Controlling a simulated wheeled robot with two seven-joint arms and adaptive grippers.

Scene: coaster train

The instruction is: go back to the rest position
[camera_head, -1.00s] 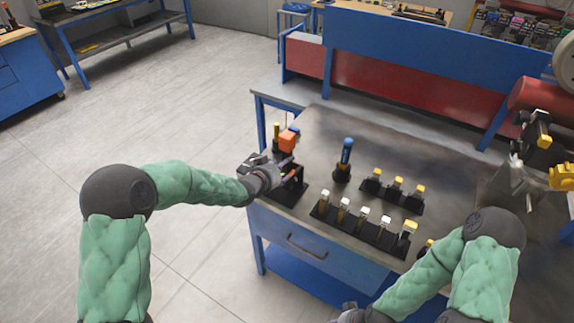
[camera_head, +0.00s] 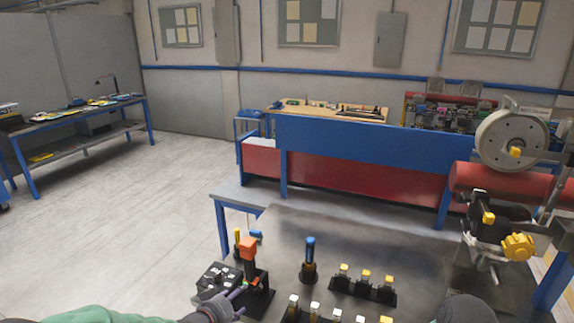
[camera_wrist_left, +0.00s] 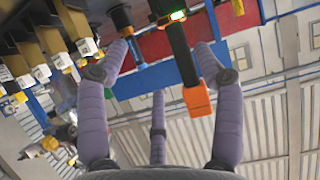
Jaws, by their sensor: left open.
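My left gripper (camera_head: 238,293) is at the bottom of the head view, beside the black stand of an orange-topped tool (camera_head: 248,249). In the left wrist view its purple fingers (camera_wrist_left: 160,110) are spread open with nothing held between them. The orange-topped tool also shows there (camera_wrist_left: 197,100), upright in its stand and apart from the fingers as far as I can tell. A blue-topped tool (camera_head: 310,249) stands to its right, also seen in the wrist view (camera_wrist_left: 134,50). Of my right arm only a dark joint shows at the bottom right; the right gripper is out of view.
A rack of yellow-topped pieces (camera_head: 364,288) and a row of white-topped pieces (camera_head: 314,311) stand on the grey table (camera_head: 400,235). A machine with a yellow knob (camera_head: 518,247) is at the right. Floor at left is clear.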

